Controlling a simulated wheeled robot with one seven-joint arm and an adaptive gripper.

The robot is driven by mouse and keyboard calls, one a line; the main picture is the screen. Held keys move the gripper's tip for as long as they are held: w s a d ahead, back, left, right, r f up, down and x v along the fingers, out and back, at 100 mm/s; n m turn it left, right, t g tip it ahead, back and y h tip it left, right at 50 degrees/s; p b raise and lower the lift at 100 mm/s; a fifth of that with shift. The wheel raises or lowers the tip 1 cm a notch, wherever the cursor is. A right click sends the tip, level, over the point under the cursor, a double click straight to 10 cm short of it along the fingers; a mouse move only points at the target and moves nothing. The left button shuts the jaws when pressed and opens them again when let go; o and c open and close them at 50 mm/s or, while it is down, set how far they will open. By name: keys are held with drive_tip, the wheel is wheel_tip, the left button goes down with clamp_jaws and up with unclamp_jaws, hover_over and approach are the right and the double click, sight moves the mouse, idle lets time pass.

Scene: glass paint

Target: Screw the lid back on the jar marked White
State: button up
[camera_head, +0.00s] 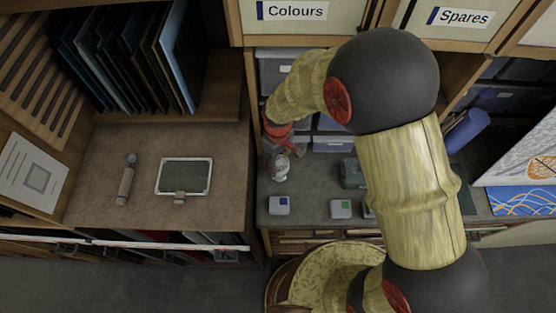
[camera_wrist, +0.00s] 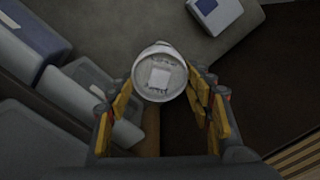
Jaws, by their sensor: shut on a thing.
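In the wrist view, a round pale lid (camera_wrist: 160,76) with a white square on its top sits between the yellow-padded fingers of my gripper (camera_wrist: 160,97). My gripper is shut on it. In the head view, my gripper (camera_head: 279,150) is low over the left end of the grey worktop, with a small whitish thing (camera_head: 280,170) at its fingertips. I cannot tell whether the jar is under the lid or whether the two touch.
A pot with a blue square (camera_head: 279,205) and one with a green square (camera_head: 341,209) stand near the worktop's front edge. Grey bins (camera_head: 334,143) stand behind. A wooden divider (camera_head: 251,150) runs close left of my gripper. A framed glass panel (camera_head: 185,176) lies on the left bench.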

drive_tip(key=shift+f+b, duration=0.7)
drive_tip(key=shift+f, duration=0.15)
idle(1.4)
drive_tip(key=m, duration=0.4)
drive_tip(key=shift+d, duration=0.1)
drive_tip(key=shift+m, duration=0.6)
drive_tip(key=m, duration=0.3)
drive_tip(key=shift+d+m+b, duration=0.1)
drive_tip(key=shift+m+b, duration=0.2)
drive_tip(key=shift+b, duration=0.1)
drive_tip(key=shift+m, duration=0.7)
